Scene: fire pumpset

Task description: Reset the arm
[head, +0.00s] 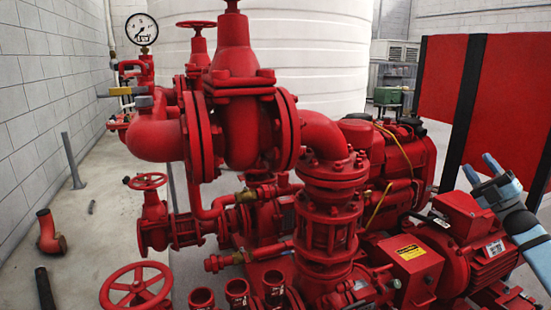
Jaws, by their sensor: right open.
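My right gripper (480,170) is at the right edge of the head view, on my blue and dark arm. Its two blue fingers point up and to the left, spread apart, with nothing between them. It is raised in front of the red motor (470,230) and the red panel, apart from both as far as I can tell. My left gripper is not in the head view. The red pump assembly (240,120) fills the middle, with pipes, flanges and valves.
A red handwheel (137,287) stands low at the front left. A pressure gauge (142,29) is at the upper left. A red panel (510,95) with black posts is at the right.

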